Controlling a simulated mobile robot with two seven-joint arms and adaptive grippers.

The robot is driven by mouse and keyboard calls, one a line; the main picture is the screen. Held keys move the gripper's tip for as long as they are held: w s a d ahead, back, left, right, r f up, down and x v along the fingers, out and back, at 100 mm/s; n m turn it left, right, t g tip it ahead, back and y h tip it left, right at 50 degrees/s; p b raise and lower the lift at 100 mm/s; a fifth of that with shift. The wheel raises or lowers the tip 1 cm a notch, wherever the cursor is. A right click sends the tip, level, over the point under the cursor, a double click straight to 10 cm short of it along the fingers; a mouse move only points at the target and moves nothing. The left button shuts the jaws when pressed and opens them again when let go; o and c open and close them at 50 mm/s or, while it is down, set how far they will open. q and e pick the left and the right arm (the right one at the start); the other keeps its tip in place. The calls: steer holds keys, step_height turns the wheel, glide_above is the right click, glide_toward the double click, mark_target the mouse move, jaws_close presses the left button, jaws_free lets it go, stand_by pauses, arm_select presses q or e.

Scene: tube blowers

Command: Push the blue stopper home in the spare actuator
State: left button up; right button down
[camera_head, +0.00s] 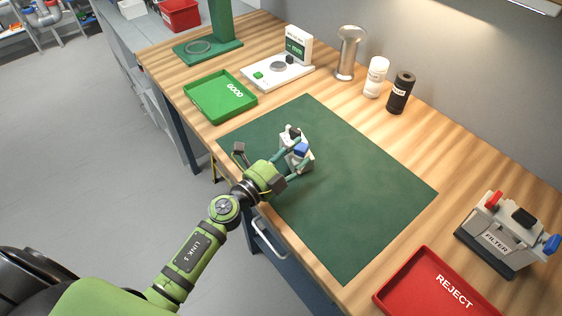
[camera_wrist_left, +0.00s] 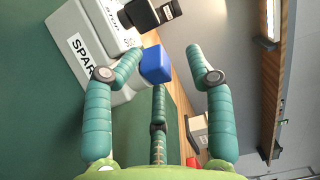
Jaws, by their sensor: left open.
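The spare actuator (camera_head: 286,138), a pale grey block, stands on the green mat (camera_head: 355,195). The left wrist view shows its body with a partly hidden "SPAR" label (camera_wrist_left: 112,92). The blue stopper (camera_head: 300,149) is at its near right side; it also shows in the left wrist view (camera_wrist_left: 156,65). How deep it sits I cannot tell. My left gripper (camera_head: 298,157) is open at the actuator, and in the left wrist view its teal fingers (camera_wrist_left: 162,58) spread around the stopper. Whether a finger touches the actuator I cannot tell. My right gripper is out of view.
A green GOOD tray (camera_head: 206,108) lies at the left and a red REJECT tray (camera_head: 400,289) at the near right. A filter unit (camera_head: 490,233) stands right. A white test device (camera_head: 262,81), metal stand and two bottles line the back. The mat's right part is clear.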

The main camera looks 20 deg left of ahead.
arm_select(q)
steer(key=v, duration=1.1)
steer(key=shift+s, duration=0.15)
steer(key=shift+a, duration=0.1)
